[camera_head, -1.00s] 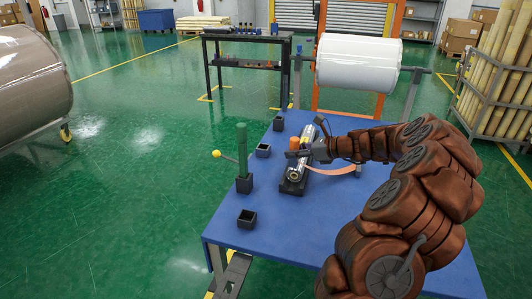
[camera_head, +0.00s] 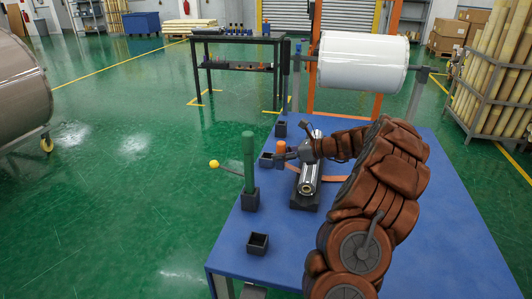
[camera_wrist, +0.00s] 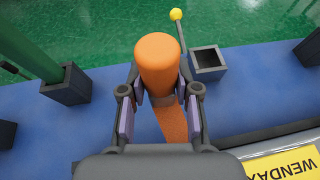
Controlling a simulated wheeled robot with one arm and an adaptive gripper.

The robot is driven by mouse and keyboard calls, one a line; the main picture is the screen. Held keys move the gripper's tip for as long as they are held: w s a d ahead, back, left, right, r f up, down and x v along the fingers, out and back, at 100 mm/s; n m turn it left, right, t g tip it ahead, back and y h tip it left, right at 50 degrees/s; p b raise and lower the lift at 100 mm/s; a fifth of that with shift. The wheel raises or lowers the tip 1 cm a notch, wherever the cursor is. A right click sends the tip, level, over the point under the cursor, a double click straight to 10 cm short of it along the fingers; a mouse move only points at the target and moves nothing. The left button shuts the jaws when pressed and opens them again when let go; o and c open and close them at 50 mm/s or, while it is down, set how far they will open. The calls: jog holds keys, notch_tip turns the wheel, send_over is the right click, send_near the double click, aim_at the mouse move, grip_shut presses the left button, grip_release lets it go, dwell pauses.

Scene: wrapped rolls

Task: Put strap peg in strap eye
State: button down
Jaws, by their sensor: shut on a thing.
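The strap peg is an orange cylinder (camera_head: 281,148) with an orange strap attached. In the wrist view the peg (camera_wrist: 158,65) stands between the two fingers of my gripper (camera_wrist: 160,100), which is shut on it. The strap (camera_wrist: 171,124) runs from the peg back under my gripper; in the head view more strap (camera_head: 335,179) shows right of the silver roll (camera_head: 309,176). An open black square socket (camera_wrist: 208,64), possibly the strap eye, is on the blue table just right of the peg in the wrist view. In the head view this socket (camera_head: 266,160) is partly hidden by my gripper.
A green post (camera_head: 249,170) stands in a black base on the blue table (camera_head: 420,235). Other open black sockets are near the front (camera_head: 258,242) and back (camera_head: 281,128). A yellow ball (camera_head: 214,164) is on a thin rod beyond the left table edge. The roll lies in a dark cradle.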

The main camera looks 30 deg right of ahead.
jog(key=w, duration=0.3)
jog(key=w+d, duration=0.1)
jog(key=w, duration=0.2)
jog(key=w+d+f, duration=0.1)
jog(key=w, duration=0.2)
jog(key=shift+w, duration=1)
jog(key=shift+f, duration=1.75)
jog(key=shift+f, duration=0.1)
jog(key=c, duration=0.8)
grip_release()
jog(key=shift+c, duration=0.2)
jog(key=shift+s+d+r, duration=0.15)
jog(key=shift+r, duration=0.1)
jog(key=v, duration=1.1)
jog(key=shift+s, duration=0.25)
